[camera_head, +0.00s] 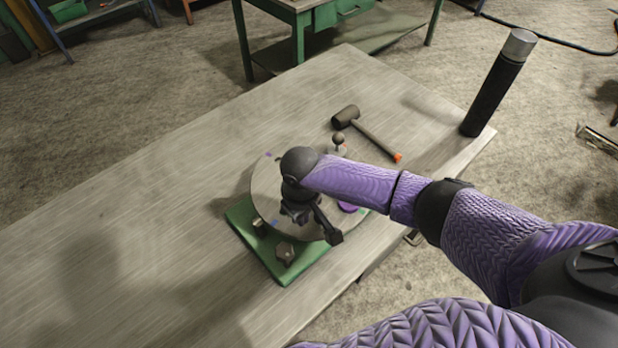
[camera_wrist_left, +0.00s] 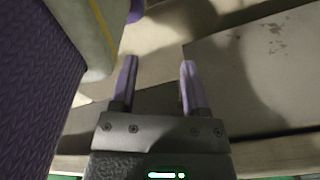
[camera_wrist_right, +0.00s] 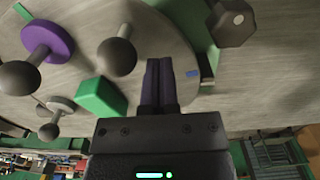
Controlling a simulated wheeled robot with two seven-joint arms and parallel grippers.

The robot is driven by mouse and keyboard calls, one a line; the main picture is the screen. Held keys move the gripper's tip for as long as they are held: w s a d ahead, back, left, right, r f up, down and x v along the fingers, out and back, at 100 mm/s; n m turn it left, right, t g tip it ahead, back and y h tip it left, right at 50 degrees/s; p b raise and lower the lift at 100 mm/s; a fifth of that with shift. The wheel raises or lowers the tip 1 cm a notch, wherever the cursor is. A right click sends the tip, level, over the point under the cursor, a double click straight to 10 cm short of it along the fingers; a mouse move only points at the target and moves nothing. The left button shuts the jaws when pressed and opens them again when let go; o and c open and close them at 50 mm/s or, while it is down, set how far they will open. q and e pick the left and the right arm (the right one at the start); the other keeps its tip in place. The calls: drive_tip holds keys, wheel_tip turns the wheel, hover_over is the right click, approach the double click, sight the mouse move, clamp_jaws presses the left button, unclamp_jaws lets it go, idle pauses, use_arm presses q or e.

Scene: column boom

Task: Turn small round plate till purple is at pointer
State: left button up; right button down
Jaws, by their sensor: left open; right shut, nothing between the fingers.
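The round grey plate (camera_head: 266,190) lies on a green base (camera_head: 270,262) on the table, with small coloured marks near its rim. A purple disc (camera_head: 347,207) shows at its right side; in the right wrist view the purple disc (camera_wrist_right: 48,40) is around a dark ball-topped knob. A blue mark (camera_wrist_right: 193,73) lies just right of my fingertips. A small piece (camera_head: 258,222) sits at the plate's left edge; I cannot tell whether it is the pointer. My right gripper (camera_wrist_right: 158,65) is shut and empty over the plate. My left gripper (camera_wrist_left: 158,68) is open and empty.
A dark hexagonal knob (camera_head: 286,252) stands on the base. Another ball knob (camera_wrist_right: 118,55) and a green block (camera_wrist_right: 100,97) are close to my right fingers. A mallet (camera_head: 365,133) lies behind the plate. A black cylinder (camera_head: 492,90) stands at the table corner. The table's left is clear.

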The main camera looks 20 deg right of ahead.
drive_tip(key=shift+s+d+r+p, duration=0.1)
drive_tip(key=shift+s+d+p, duration=0.25)
drive_tip(key=shift+d+p, duration=0.3)
drive_tip(key=shift+s+d, duration=0.1)
drive_tip(key=shift+d, duration=0.15)
drive_tip(key=shift+s+d+p, duration=0.15)
drive_tip(key=shift+d+p, duration=0.25)
drive_tip(key=shift+p, duration=0.05)
drive_tip(key=shift+s+d, duration=0.1)
drive_tip(key=shift+d, duration=0.35)
